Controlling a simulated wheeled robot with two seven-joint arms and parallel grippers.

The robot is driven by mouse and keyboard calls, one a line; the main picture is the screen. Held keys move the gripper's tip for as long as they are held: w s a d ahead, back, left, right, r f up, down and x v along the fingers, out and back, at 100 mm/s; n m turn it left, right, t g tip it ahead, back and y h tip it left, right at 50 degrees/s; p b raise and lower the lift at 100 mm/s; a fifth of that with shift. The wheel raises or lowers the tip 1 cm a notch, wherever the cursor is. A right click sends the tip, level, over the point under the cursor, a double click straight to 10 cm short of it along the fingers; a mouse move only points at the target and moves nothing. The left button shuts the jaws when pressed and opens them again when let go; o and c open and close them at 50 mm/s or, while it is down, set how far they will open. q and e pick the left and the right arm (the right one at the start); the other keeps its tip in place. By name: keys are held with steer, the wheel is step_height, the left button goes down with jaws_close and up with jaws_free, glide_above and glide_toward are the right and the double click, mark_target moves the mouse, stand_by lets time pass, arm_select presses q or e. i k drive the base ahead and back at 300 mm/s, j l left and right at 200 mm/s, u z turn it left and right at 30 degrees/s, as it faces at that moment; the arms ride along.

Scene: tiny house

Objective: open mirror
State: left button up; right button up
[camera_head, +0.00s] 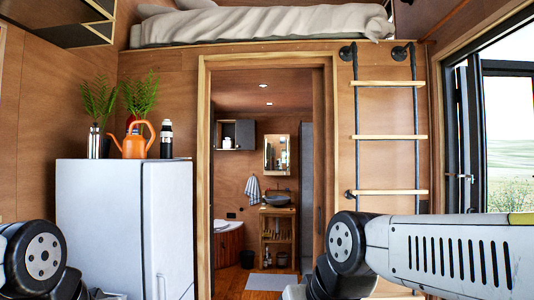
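The mirror (277,155) hangs on the back wall of the bathroom, seen through the open doorway. It has a light wooden frame and is above a dark round basin (278,200). It looks closed, but it is small and far away. My two arms show at the lower left and lower right, both well in front of the doorway and far from the mirror. Neither gripper's fingers show in this view.
A white fridge (100,220) stands left of the doorway, with an orange watering can (134,142) and plants on top. A ladder (388,137) is fixed to the wall right of the doorway. The wooden door frame (204,170) bounds the opening. A bath mat (271,282) lies inside.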

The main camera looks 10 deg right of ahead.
mark_target(276, 148)
steer(key=i+z, duration=0.15)
steer(key=z, duration=0.15)
steer(key=i, duration=6)
steer(key=i+l, duration=0.1)
steer(key=i, duration=0.85)
steer(key=i+l, duration=0.1)
steer(key=i, duration=0.85)
steer(key=i+u, duration=0.3)
steer(key=i, duration=0.05)
